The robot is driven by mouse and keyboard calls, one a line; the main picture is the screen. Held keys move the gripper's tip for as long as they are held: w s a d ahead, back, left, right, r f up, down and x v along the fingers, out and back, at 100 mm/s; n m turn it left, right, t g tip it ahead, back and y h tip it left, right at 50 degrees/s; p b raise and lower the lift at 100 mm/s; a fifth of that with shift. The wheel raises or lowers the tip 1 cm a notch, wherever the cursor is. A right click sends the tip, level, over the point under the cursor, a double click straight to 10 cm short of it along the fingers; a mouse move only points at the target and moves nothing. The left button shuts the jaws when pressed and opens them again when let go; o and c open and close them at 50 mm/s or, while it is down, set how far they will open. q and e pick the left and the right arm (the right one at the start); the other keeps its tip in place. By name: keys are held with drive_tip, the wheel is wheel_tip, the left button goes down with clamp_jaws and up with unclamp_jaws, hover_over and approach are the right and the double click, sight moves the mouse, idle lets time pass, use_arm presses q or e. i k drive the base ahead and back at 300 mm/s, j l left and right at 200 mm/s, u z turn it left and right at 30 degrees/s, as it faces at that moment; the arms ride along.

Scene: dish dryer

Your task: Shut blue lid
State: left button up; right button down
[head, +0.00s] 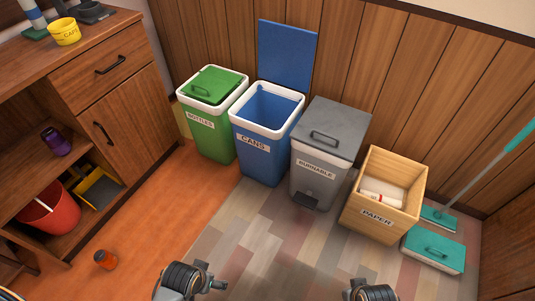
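The blue lid (287,55) stands upright, open, at the back of the blue bin (262,150) labelled CANS, against the wood-panelled wall. The blue bin has a white rim and its open top shows a blue inside. My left gripper (217,284) is at the bottom edge of the head view, left of centre, well apart from the bin and lid. My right gripper (370,290) is at the bottom edge, right of centre, also far from the lid. The finger positions of both are too unclear or cut off to tell.
A green BOTTLES bin (213,125) with closed lid stands left of the blue bin. A grey BURNABLE bin (325,150) stands right, then a wooden PAPER box (385,195). A teal-lidded box (434,250) is far right. The floor in front is clear.

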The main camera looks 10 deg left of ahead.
sight(286, 52)
drive_tip(key=i+j+z, duration=0.1)
drive_tip(key=i+z, duration=0.15)
drive_tip(key=i, duration=0.2)
drive_tip(key=i+j+z, duration=0.25)
drive_tip(key=i, duration=0.15)
